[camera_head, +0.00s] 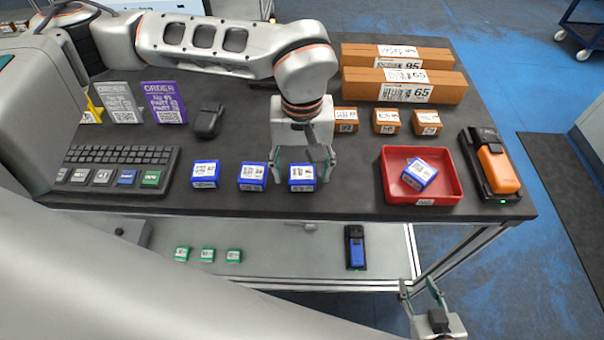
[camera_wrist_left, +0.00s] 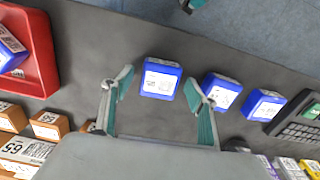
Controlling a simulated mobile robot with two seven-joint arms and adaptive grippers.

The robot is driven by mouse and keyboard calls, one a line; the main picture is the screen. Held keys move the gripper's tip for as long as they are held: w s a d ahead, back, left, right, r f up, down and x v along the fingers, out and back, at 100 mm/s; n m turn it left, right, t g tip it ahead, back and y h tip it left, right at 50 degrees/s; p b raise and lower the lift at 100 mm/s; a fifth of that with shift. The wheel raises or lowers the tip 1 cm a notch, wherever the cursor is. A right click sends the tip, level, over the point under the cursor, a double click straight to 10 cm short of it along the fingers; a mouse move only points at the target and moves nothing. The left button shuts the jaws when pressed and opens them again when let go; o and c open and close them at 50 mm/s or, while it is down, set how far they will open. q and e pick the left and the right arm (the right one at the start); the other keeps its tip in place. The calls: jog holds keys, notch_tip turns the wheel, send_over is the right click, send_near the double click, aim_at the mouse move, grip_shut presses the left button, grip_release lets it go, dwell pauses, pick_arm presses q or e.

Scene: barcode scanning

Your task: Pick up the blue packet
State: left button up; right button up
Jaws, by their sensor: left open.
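Three blue packets with white labels stand in a row near the front of the dark table: one on the left (camera_head: 205,174), one in the middle (camera_head: 252,176) and one on the right (camera_head: 302,174). A fourth blue packet (camera_head: 419,175) lies tilted in the red tray (camera_head: 446,197). My left gripper (camera_head: 304,177) points down at the right packet of the row, open. In the left wrist view this packet (camera_wrist_left: 161,78) shows between and just beyond the fingertips (camera_wrist_left: 158,83); contact is not visible. My right gripper (camera_head: 422,287) hangs below the table's front edge, open and empty.
Small brown boxes (camera_head: 386,121) and two long cartons (camera_head: 405,85) stand behind. An orange scanner (camera_head: 497,168) lies right of the tray, a keyboard (camera_head: 115,168) at left. Green packets (camera_head: 207,255) and a blue device (camera_head: 355,248) lie on the lower shelf.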

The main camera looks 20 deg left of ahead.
pick_arm(q)
jog(key=c, duration=1.3)
jog(key=shift+r, duration=0.15)
